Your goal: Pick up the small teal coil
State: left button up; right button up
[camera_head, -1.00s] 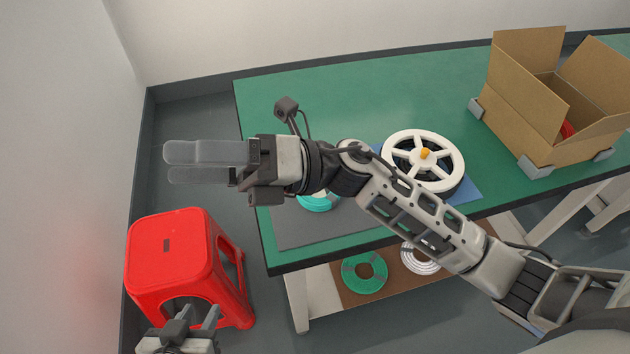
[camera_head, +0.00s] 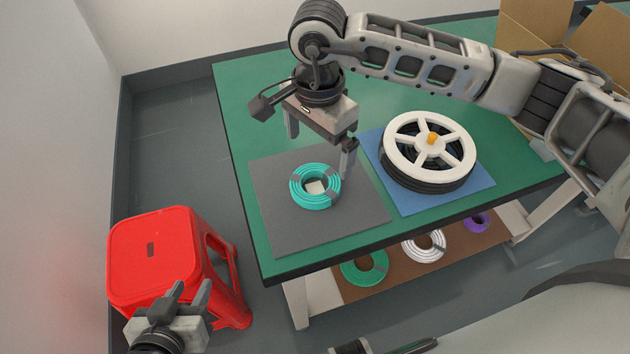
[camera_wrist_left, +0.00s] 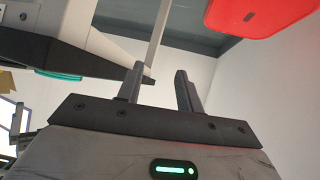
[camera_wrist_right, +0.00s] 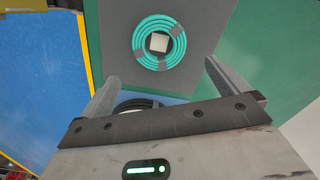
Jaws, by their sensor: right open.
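The small teal coil (camera_head: 299,194) lies flat on a grey mat (camera_head: 285,228) on the green table, around a pale square block (camera_head: 315,187). It also shows in the right wrist view (camera_wrist_right: 142,52), beyond and between the fingertips. My right gripper (camera_head: 320,146) is open above the coil's far side, fingers pointing down, apart from the coil and empty. My left gripper (camera_head: 189,292) is open and empty at the lower left, in front of the red stool; its parted fingers show in the left wrist view (camera_wrist_left: 158,78).
A white-spoked reel (camera_head: 405,147) sits on a blue mat (camera_head: 420,203) right of the grey mat. An open cardboard box (camera_head: 530,25) stands at the back right. Green (camera_head: 352,275), white and purple coils lie on the shelf below. A red stool (camera_head: 150,260) stands left of the table.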

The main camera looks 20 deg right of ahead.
aim_at(315, 190)
notch_tip(315, 190, down, 3)
jog(key=shift+f, duration=0.15)
jog(key=shift+s+a+f+p, duration=0.15)
jog(key=shift+f+p, duration=0.15)
jog(key=shift+f, duration=1.05)
jog(key=shift+s+a+f+p, duration=0.15)
jog(key=shift+f+p, duration=0.1)
jog(key=shift+f, duration=1.1)
jog(key=shift+w, duration=0.1)
jog(key=c, duration=0.9)
